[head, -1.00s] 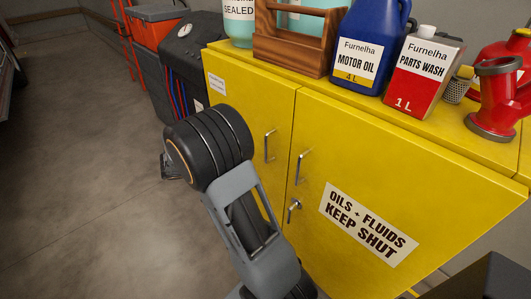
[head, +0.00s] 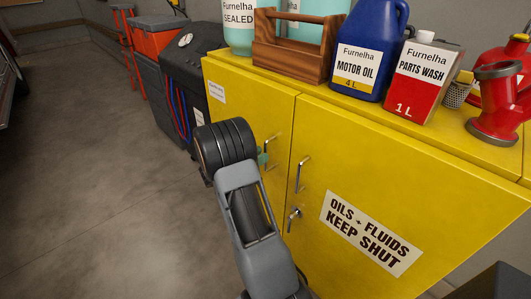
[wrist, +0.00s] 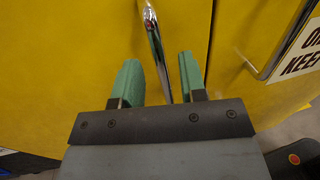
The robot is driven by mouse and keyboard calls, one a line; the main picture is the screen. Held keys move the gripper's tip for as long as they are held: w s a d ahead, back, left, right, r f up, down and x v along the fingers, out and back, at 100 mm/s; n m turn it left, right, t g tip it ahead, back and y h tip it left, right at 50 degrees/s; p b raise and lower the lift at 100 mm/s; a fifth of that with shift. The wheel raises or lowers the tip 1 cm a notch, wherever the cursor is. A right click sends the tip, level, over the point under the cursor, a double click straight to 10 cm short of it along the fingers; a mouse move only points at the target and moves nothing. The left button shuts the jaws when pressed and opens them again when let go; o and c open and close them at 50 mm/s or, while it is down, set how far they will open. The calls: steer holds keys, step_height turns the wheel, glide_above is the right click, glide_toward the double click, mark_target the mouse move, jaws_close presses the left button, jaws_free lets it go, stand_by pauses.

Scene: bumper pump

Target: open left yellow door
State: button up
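The left yellow door (head: 233,122) of the cabinet is shut, level with the right door. Its chrome bar handle (head: 268,152) stands near the seam between the doors. In the wrist view the handle (wrist: 154,45) shows between the two green fingers of my gripper (wrist: 156,80). The fingers are open, one on each side of the handle, with gaps visible. I cannot tell how deep the handle sits between them. In the head view my gripper (head: 263,157) is mostly hidden behind my arm; a bit of green shows beside the handle.
The right yellow door (head: 400,190) has its own handle (head: 302,173), a key in a lock (head: 292,218) and a sign. A wooden tool caddy (head: 292,55), a blue oil jug (head: 368,50) and a red can (head: 425,75) stand on top. Floor at left is clear.

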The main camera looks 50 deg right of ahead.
steer(key=shift+x, duration=1.35)
steer(key=shift+c, duration=0.2)
jaws_close()
